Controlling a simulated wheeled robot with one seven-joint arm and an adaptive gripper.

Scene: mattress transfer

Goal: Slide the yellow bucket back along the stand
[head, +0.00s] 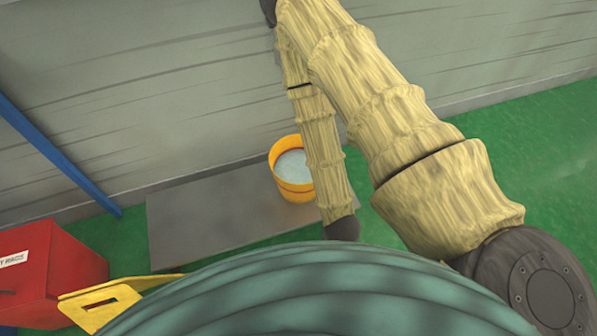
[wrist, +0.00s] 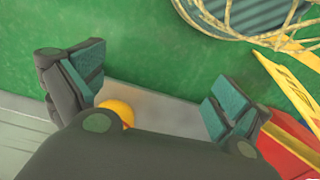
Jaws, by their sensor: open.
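The yellow bucket (head: 275,158) stands upright on the grey stand (head: 190,225), near the stand's right end, in the head view. Its inside is pale, and its right side is partly hidden behind my arm. In the wrist view only a small part of the bucket (wrist: 122,110) shows, beside the left finger and above my gripper's body, which hides the rest. The stand (wrist: 165,104) runs behind the gap between the fingers. My gripper (wrist: 152,90) is open with nothing between its fingertips. I cannot make out its fingers in the head view.
A grey wall (head: 130,100) runs behind the stand. A red box (head: 45,275) and a yellow part (head: 100,305) stand at lower left, near a blue bar (head: 60,155). Green floor (head: 535,140) is open at the right. A rope-like coil (wrist: 235,20) shows in the wrist view.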

